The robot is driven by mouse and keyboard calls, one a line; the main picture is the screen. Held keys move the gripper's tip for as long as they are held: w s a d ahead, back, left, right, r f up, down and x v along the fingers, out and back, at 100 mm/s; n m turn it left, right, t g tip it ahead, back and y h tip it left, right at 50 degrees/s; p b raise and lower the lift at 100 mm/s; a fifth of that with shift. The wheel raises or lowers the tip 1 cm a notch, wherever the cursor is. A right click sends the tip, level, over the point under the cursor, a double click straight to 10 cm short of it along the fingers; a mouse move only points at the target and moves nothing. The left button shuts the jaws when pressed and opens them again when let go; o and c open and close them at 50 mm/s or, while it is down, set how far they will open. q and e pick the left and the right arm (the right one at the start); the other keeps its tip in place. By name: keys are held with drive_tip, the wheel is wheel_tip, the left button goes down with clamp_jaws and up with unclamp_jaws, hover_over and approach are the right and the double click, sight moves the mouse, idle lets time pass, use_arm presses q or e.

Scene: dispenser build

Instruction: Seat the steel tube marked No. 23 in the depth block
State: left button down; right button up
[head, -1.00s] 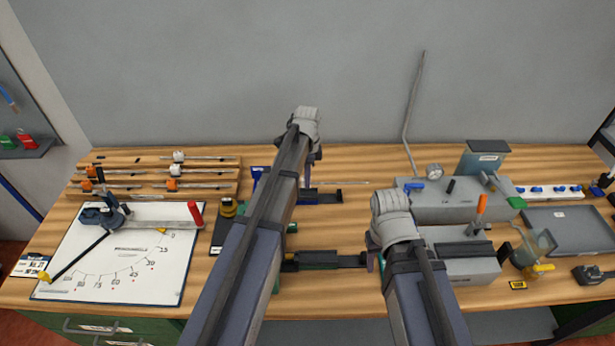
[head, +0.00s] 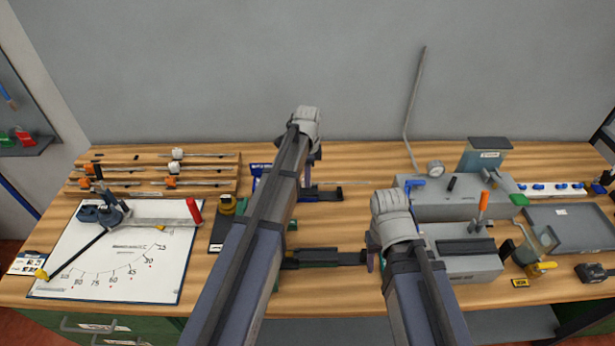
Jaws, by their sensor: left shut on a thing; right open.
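My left gripper (head: 322,193) is over the middle of the bench, partly hidden by my own forearm. Any marking on the tube is too small to read. My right gripper (head: 322,258) is open, nearer the front of the bench. Two grey blocks stand right of the grippers: a rear block (head: 413,211) with a blue clamp, and a front block (head: 462,266) with a dark channel. I cannot tell which is the depth block.
A wooden rack (head: 205,190) with several rods stands at the left rear. A white angle board (head: 150,280) with a bending tool lies in front of it.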

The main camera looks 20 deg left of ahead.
sight(303, 178)
use_arm(q)
drive_tip(key=shift+f+b, duration=0.6)
drive_tip(key=shift+f, duration=0.1)
use_arm(e)
drive_tip(key=shift+f, duration=0.65)
use_arm(q)
drive_tip(key=shift+f+b, duration=0.65)
use_arm(e)
drive_tip(key=shift+f, duration=0.7)
use_arm(q)
drive_tip(key=shift+s+a, duration=0.2)
drive_tip(key=shift+a, duration=0.55)
drive_tip(key=shift+s+a, duration=0.1)
drive_tip(key=shift+a, duration=0.25)
drive_tip(key=shift+s+a, duration=0.1)
drive_tip(key=shift+a, duration=0.25)
drive_tip(key=shift+s+a, duration=0.2)
drive_tip(key=shift+a, duration=0.5)
drive_tip(key=shift+s+a, duration=0.1)
drive_tip(key=shift+a, duration=0.2)
drive_tip(key=shift+c, duration=1.5)
unclamp_jaws()
